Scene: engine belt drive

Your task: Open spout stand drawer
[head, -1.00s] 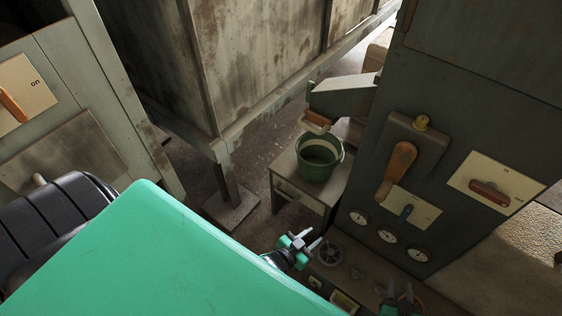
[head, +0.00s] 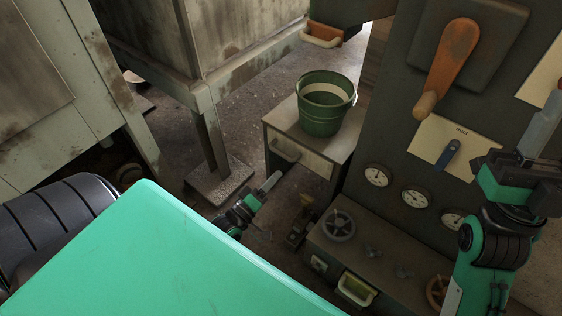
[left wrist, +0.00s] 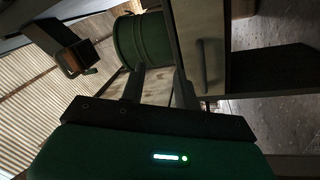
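The spout stand (head: 270,122) is a small grey cabinet below the spout (head: 322,34). Its pale drawer (head: 312,160) looks shut, with a bar handle (head: 285,153) on its front. My left gripper (head: 270,183) is just in front of and below the drawer front in the head view. In the left wrist view its two fingers (left wrist: 158,84) are apart with nothing between them. The drawer handle (left wrist: 204,66) shows to the right of the fingers, apart from them. My right gripper (head: 540,128) is raised at the right edge, its finger opening unclear.
A green bucket (head: 325,118) stands on the stand. A control panel with an orange lever (head: 450,62) and gauges (head: 415,199) rises to the right. A low bench with a handwheel (head: 338,225) is in front of it. A metal post (head: 212,150) stands left of the stand.

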